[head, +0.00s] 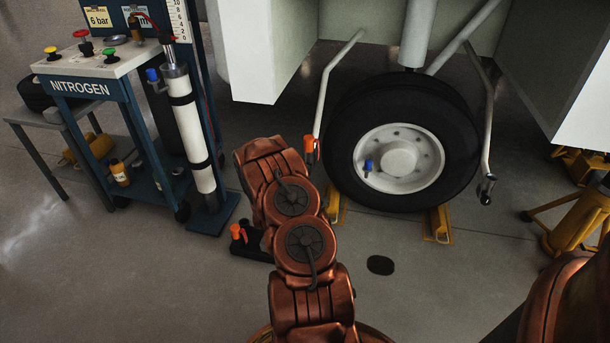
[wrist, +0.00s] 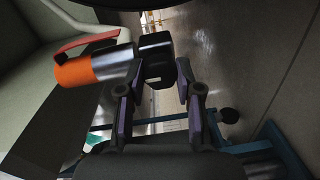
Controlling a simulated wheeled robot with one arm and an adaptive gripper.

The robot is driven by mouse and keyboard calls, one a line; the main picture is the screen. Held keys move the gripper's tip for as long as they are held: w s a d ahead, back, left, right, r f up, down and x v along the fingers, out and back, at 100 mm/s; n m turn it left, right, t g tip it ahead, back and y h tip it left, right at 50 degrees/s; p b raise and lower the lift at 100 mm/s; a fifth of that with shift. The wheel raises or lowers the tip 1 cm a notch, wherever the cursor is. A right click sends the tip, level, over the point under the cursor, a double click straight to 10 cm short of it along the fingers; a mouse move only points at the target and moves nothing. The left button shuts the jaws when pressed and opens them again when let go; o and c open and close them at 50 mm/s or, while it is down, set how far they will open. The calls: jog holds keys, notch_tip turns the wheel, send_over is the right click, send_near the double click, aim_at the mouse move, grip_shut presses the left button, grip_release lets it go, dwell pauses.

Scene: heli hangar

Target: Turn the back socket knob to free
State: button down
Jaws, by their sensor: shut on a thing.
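In the wrist view my gripper (wrist: 160,80) has its two fingers on either side of a black block (wrist: 156,62), shut on it. A silver collar (wrist: 120,66) and an orange cylinder with a red lever (wrist: 88,69) extend in line to its left. In the head view an orange fitting (head: 310,148) is at the lower end of the pale strut left of the wheel. The other strut ends in a dark fitting (head: 487,190) to the right. My fingers are hidden behind my arm in the head view. No setting mark is readable.
The wheel (head: 402,150) stands between yellow chocks (head: 437,224). A nitrogen cart (head: 90,90) stands at left. A black item with an orange part (head: 238,233) lies on the floor by my arm. Yellow jack stands (head: 585,215) are at right.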

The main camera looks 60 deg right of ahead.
jog(key=c, duration=0.8)
grip_release()
jog(key=shift+o, duration=0.2)
jog(key=v, duration=1.2)
